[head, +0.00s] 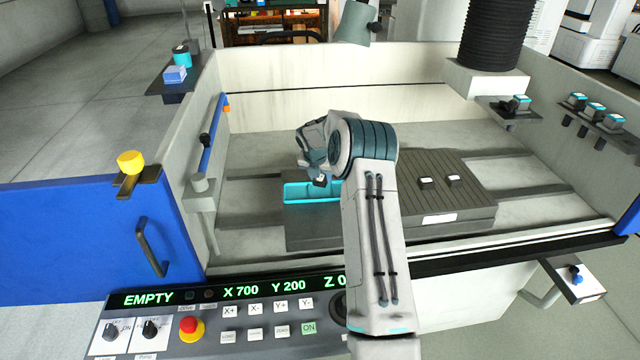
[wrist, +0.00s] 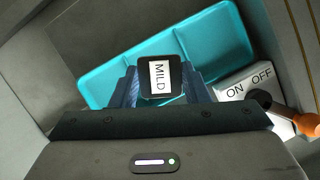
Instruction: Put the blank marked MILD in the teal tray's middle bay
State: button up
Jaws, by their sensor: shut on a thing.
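The blank marked MILD (wrist: 159,77) is a small dark block with a white label, held between the blue fingers of my gripper (wrist: 163,88). The teal tray (head: 297,193) lies on the machine bed, partly hidden by my arm; its bays and dividers show in the wrist view (wrist: 212,44). The blank appears over the tray's middle part in the wrist view. I cannot tell whether it touches the tray floor. In the head view my gripper (head: 318,176) points down at the tray's back edge.
Two dark blanks (head: 427,183) (head: 454,181) sit on the ribbed plate (head: 470,200) to the right. An ON/OFF switch box (wrist: 245,85) with an orange-handled lever (wrist: 305,124) is close right of the tray in the wrist view. Tank walls surround the bed.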

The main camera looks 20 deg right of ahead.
aim_at(320, 180)
jog(key=shift+f+p, duration=0.5)
jog(key=shift+f, duration=1.4)
jog(key=shift+f, duration=0.2)
jog(key=o, duration=1.2)
jog(key=shift+r, duration=0.1)
